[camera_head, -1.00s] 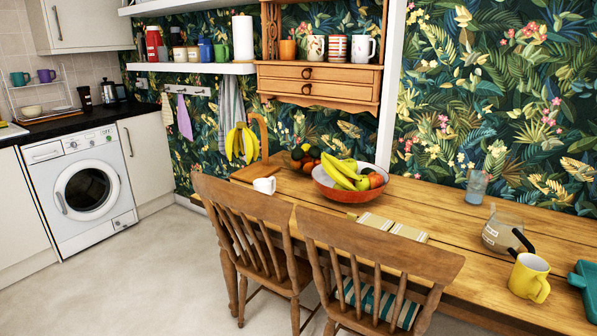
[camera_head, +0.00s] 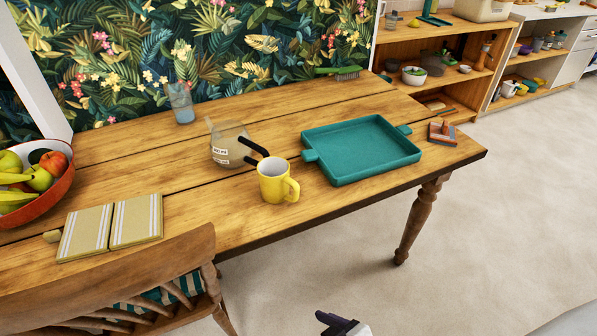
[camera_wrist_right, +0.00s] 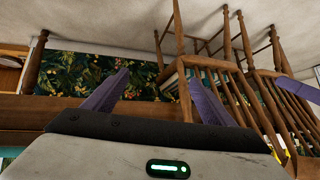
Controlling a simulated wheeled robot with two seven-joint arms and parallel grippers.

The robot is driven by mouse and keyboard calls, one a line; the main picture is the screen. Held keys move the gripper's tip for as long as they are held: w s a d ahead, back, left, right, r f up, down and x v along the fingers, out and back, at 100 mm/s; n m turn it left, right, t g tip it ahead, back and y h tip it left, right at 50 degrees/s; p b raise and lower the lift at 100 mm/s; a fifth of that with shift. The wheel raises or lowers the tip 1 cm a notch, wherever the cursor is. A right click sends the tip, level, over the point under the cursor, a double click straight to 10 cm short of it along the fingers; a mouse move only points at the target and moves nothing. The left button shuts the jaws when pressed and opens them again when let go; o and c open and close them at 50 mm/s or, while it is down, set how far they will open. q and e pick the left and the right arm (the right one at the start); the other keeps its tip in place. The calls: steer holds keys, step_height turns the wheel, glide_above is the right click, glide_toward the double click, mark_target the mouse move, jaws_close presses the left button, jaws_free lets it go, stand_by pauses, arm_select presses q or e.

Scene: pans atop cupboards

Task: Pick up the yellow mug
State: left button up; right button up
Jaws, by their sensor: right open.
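The yellow mug (camera_head: 277,181) stands upright on the wooden table (camera_head: 240,225) near its front edge, its handle toward the right. It is touching or very close to the black handle of a glass jug (camera_head: 231,147) behind it. My right gripper (camera_head: 338,322) shows only in part at the bottom of the head view, below and in front of the table, well apart from the mug. In the right wrist view its two purple fingers (camera_wrist_right: 155,78) are spread with nothing between them. The mug is not clearly seen in that view. My left gripper is not in the head view.
A teal tray (camera_head: 362,150) lies right of the mug. A chair (camera_head: 110,285) stands at the front left. Floor (camera_head: 480,240) is clear on the right.

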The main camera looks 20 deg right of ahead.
steer(key=w+r+t, duration=0.1)
steer(key=w+r, duration=0.4)
steer(key=w+r+h, duration=0.1)
steer(key=w+r, duration=0.4)
steer(key=w, duration=0.1)
steer(key=w+r+m+t, duration=0.1)
steer(key=w+r, duration=0.4)
steer(key=shift+w+a+t+h+p, duration=0.2)
steer(key=shift+t+h+p, duration=0.1)
steer(key=shift+h+p, duration=0.1)
steer(key=w+d+r+m+t+h, duration=0.25)
steer(key=w+d+r, duration=0.25)
steer(key=r, duration=0.3)
glide_toward(270, 165)
steer(key=x, duration=0.4)
steer(key=shift+w+f, duration=0.25)
steer(key=shift+w, duration=0.3)
steer(key=shift+g, duration=0.25)
steer(key=c, duration=1.2)
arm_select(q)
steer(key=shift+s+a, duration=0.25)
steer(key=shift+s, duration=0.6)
arm_select(e)
steer(key=shift+c, duration=0.6)
steer(key=shift+r, duration=0.15)
